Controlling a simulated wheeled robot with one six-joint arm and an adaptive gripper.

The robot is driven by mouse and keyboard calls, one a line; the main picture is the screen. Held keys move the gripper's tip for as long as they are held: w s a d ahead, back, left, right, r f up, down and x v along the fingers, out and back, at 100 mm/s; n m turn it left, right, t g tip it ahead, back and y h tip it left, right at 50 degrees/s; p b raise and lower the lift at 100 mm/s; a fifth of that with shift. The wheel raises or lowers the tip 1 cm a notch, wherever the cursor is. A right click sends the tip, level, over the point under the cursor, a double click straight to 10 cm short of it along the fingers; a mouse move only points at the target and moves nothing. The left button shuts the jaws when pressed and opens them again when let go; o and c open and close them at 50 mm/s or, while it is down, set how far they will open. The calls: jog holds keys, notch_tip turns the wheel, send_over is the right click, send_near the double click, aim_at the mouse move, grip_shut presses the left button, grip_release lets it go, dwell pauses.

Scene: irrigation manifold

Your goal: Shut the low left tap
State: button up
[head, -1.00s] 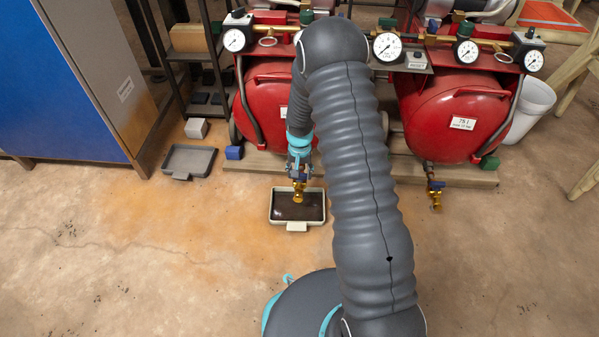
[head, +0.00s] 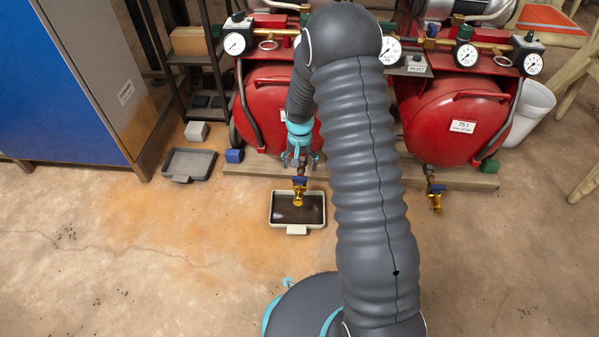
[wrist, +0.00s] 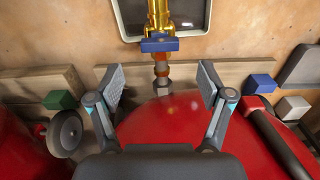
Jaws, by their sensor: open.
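The low left tap (head: 299,195) is brass with a blue handle, below the left red tank and above a pale tray (head: 297,229) of dark liquid. In the wrist view the tap (wrist: 160,16) is at the top centre, and its blue handle (wrist: 160,45) lies crosswise to the brass body. My gripper (head: 300,160) is just above the tap in the head view. In the wrist view my gripper (wrist: 160,84) has its two fingers wide apart, with nothing between them but a view of pipe and tank. The handle is beyond the fingertips, apart from them.
A second tap (head: 436,196) with a blue handle is under the right red tank (head: 452,115). The left red tank (head: 270,100) is partly behind my arm. A wooden plank (head: 405,177) runs below the tanks. An empty dark tray (head: 188,164) lies left. The front floor is clear.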

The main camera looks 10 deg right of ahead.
aim_at(300, 178)
notch_tip(300, 178, up, 6)
jog(key=shift+f, duration=0.1)
dwell(0.6)
jog(key=s+r+n+g, duration=0.1)
jog(key=s+r+n, duration=0.15)
jog(key=s, duration=0.55)
jog(key=s+r+t+p, duration=0.2)
jog(key=s+r, duration=0.5)
jog(key=r, duration=0.4)
jog(key=s+r+n+t+p, duration=0.1)
jog(key=s+r+p, duration=0.3)
jog(key=s+r, duration=0.4)
jog(key=s+r+t+p, duration=0.3)
jog(key=s+r, duration=0.4)
jog(key=r, duration=0.9)
jog(key=shift+s+t, duration=0.3)
jog(key=shift+s, duration=0.1)
jog(key=shift+a, duration=0.1)
